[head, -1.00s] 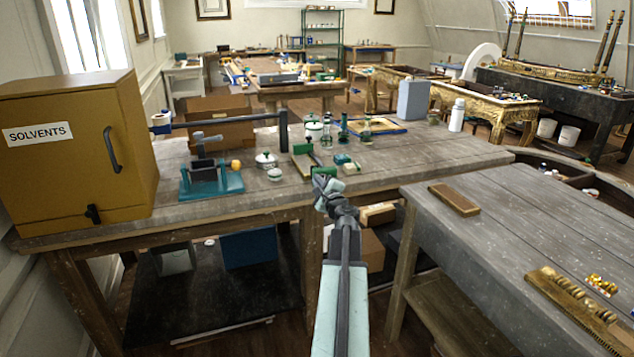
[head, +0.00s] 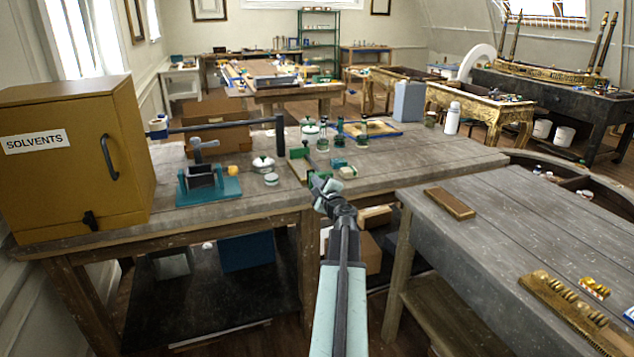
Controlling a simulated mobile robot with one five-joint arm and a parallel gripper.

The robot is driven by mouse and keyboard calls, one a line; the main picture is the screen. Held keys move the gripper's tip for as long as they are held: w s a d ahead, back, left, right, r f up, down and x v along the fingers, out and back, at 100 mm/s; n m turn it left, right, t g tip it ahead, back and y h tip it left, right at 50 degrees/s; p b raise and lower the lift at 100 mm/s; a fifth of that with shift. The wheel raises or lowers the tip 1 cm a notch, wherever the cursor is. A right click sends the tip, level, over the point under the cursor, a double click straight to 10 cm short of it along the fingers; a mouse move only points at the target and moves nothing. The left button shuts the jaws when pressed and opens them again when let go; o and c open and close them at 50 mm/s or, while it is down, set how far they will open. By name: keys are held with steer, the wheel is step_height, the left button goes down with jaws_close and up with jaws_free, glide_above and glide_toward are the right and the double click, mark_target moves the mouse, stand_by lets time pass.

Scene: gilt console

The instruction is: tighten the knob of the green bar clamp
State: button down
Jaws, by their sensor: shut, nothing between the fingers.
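The green bar clamp (head: 312,166) lies at the front edge of the wooden workbench, with a slim bar and green end parts. Its knob is too small to tell apart, and my gripper partly covers the near end. My gripper (head: 325,183) is shut and empty at that near end, by the bench's front edge. I cannot tell whether it touches the clamp.
A teal vise (head: 207,187), lidded pots (head: 263,163) and small blocks (head: 346,171) stand on the workbench (head: 390,168). A yellow SOLVENTS cabinet (head: 75,160) is at left. A grey table (head: 500,225) fills the right foreground.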

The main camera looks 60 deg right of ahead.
steer(key=v, duration=0.6)
steer(key=w+d+f+b, duration=0.2)
steer(key=w+f+b, duration=0.1)
steer(key=w, duration=0.2)
steer(key=shift+w+d, duration=0.25)
steer(key=shift+w, duration=0.1)
stand_by(0.5)
steer(key=shift+s+d, duration=0.15)
stand_by(0.6)
